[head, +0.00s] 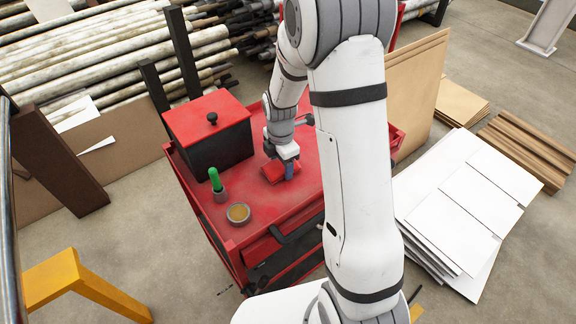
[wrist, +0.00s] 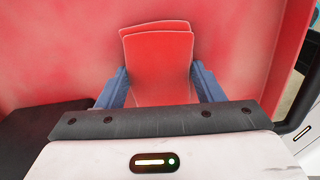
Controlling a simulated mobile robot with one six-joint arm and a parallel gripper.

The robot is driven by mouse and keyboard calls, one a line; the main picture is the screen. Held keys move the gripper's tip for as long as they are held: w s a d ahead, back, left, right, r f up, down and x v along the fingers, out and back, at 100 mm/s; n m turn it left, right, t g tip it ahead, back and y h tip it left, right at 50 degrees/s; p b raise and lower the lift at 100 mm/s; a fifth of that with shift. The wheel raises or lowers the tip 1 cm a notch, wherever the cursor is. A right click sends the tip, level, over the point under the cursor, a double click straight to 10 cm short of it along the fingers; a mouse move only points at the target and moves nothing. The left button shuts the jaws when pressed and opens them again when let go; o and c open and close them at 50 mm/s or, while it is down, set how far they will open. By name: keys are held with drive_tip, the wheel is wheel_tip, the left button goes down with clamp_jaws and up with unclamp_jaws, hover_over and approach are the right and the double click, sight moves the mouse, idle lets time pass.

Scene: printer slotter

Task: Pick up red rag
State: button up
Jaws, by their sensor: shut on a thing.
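The red rag (wrist: 157,62) is a folded, flat red piece on the red cart top, centred in the wrist view. It also shows in the head view (head: 271,172), partly hidden by my gripper. My gripper (wrist: 160,88) has a blue finger on each side of the rag and is shut on it. In the head view my gripper (head: 288,172) points down at the cart top. I cannot tell whether the rag is lifted off the surface.
The red cart (head: 262,207) carries a black box with a red lid (head: 210,130), a green-handled item in a cup (head: 217,186) and a small round dish (head: 238,213). White panels (head: 455,205) lie on the floor at right. A yellow stand (head: 75,280) is at lower left.

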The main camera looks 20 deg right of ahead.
sight(281, 165)
drive_tip(key=shift+r, duration=0.1)
wheel_tip(281, 165, up, 10)
idle(0.4)
